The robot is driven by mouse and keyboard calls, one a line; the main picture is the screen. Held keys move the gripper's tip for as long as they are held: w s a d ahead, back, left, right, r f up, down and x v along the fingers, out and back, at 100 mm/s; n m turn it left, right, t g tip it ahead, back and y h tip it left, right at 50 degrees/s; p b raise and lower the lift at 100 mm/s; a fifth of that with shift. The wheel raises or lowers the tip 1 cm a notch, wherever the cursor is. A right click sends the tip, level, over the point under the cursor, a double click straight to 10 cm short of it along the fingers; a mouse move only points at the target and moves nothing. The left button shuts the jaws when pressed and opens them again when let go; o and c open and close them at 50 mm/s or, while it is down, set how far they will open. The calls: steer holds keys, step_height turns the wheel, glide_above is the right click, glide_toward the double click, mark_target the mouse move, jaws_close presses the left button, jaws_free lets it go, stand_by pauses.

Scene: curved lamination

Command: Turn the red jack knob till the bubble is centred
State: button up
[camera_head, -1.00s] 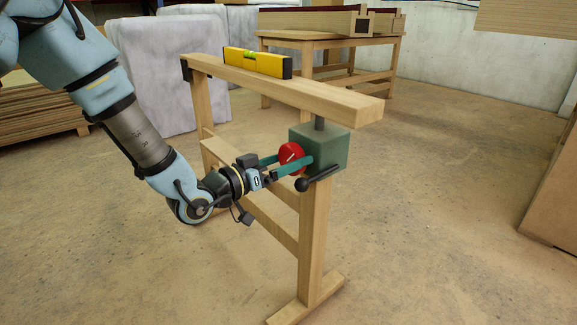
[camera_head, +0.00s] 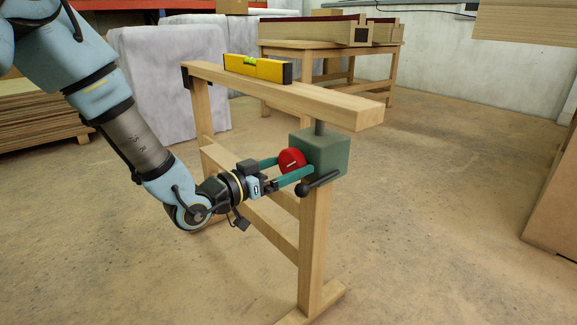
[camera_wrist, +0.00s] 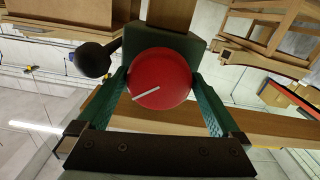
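The red jack knob (camera_head: 291,160) sits on the front of a dark green jack box (camera_head: 325,152) under the right end of a wooden beam (camera_head: 330,105). My gripper (camera_head: 294,166) is shut on the knob, with one green finger on each side. In the wrist view, the knob (camera_wrist: 160,78) fills the gap between the fingertips, and its pale line slopes down to the left. The yellow level (camera_head: 258,68) lies on the beam, left of the jack. Its green vial (camera_head: 251,61) shows, but the bubble is too small to place.
A black ball-ended lever (camera_head: 318,184) sticks out from the jack box beside my lower finger. The wooden trestle leg (camera_head: 314,245) stands below. A wooden table (camera_head: 330,45) and white-wrapped blocks (camera_head: 170,75) stand behind.

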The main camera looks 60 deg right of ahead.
steer(key=p+v, duration=0.1)
steer(key=v, duration=0.9)
steer(key=shift+a, duration=0.4)
steer(key=shift+w+r, duration=0.1)
steer(key=shift+w, duration=0.05)
